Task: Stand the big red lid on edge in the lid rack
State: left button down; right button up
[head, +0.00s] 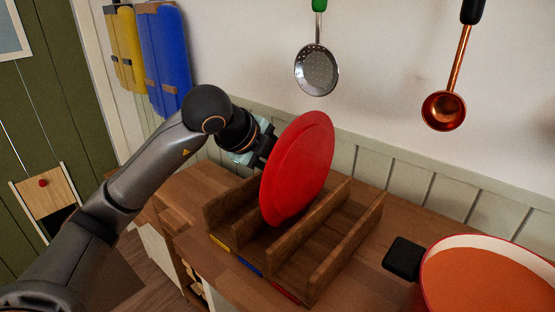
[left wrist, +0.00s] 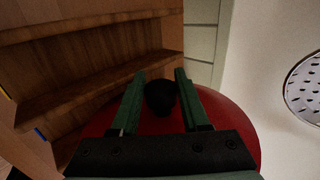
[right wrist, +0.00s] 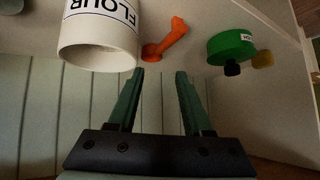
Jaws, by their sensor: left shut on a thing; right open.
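The big red lid (head: 298,165) is on edge, leaning a little, above or in the middle part of the wooden lid rack (head: 345,235). Its broad face points right in the head view. My left gripper (head: 266,147) is behind it, shut on its black knob (left wrist: 160,98); the lid also shows in the left wrist view (left wrist: 235,125). The lid's lower edge is among the rack's dividers near the blue mark; I cannot tell whether it touches the rack floor. My right gripper (right wrist: 160,76) is open and empty in the right wrist view.
A red pot (head: 490,280) with orange contents stands right of the rack on the wooden counter (head: 400,225). A skimmer (head: 317,70) and copper ladle (head: 445,108) hang above. The right wrist view shows a flour canister (right wrist: 97,40), an orange object (right wrist: 168,40) and a green object (right wrist: 230,47).

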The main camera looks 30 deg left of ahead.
pick_arm(q)
jog(key=shift+f, duration=0.25)
jog(key=shift+f+b, duration=0.35)
jog(key=shift+b, duration=0.15)
jog(key=shift+f+b, duration=0.4)
jog(key=shift+b, duration=0.05)
dwell(0.3)
jog(key=shift+c, duration=1.8)
grip_release()
jog(key=o, duration=0.4)
jog(key=shift+f, duration=0.1)
jog(key=shift+c, duration=0.2)
jog(key=shift+f, duration=0.1)
